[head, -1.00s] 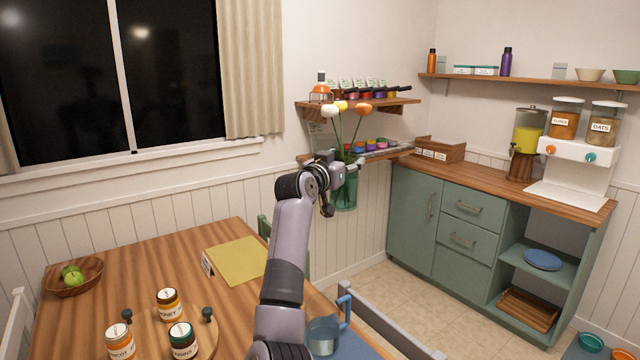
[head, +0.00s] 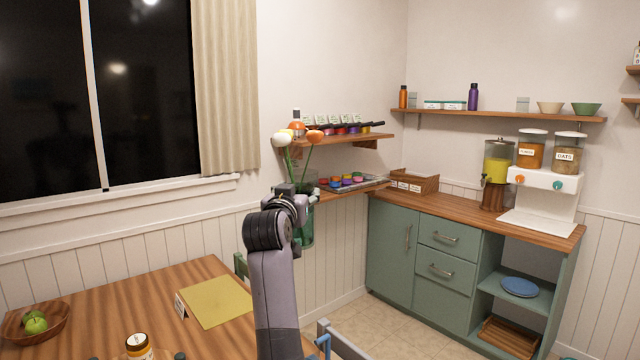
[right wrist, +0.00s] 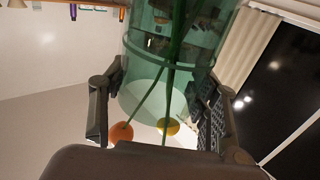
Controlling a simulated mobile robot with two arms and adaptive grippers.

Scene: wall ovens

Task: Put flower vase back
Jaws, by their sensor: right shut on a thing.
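The flower vase is a clear green glass cylinder (head: 307,228) with green stems and white, yellow and orange blooms. My right gripper (head: 298,198) is shut on it and holds it in the air, roughly upright, in front of the left end of the wall shelves. My arm and gripper hide part of the vase in the head view. In the right wrist view the vase (right wrist: 185,55) stands between the two fingers of my right gripper (right wrist: 160,105), with an orange and a yellow bloom beyond it. My left gripper is not in view.
A wooden table with a yellow mat (head: 217,301) and a fruit bowl (head: 60,325) is at lower left. Two small wall shelves (head: 355,140) hold jars, and a colourful tray (head: 352,184). A green cabinet (head: 391,250) with a wooden counter stands right. Open floor lies before it.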

